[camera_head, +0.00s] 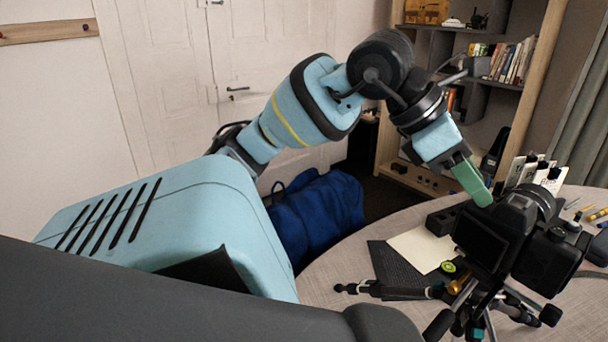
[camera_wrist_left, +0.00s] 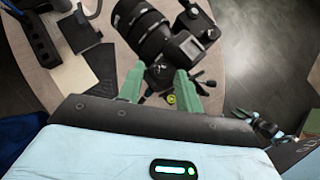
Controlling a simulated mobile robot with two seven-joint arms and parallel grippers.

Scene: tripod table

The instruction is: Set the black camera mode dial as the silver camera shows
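The black camera (camera_head: 478,243) stands on a tripod at the right of the head view, its rear screen facing me. I cannot make out the mode dial's setting. My left gripper (camera_head: 484,198) points down at the camera top's left side; contact cannot be told. No silver camera can be made out.
The round table (camera_head: 335,267) holds a dark mat (camera_head: 388,262), a cream sheet (camera_head: 420,248), and pens (camera_head: 597,214) at the right. Tripod legs (camera_head: 400,290) spread low across the tabletop. A bookshelf (camera_head: 480,105) stands behind. A blue bag (camera_head: 318,210) lies beyond the table.

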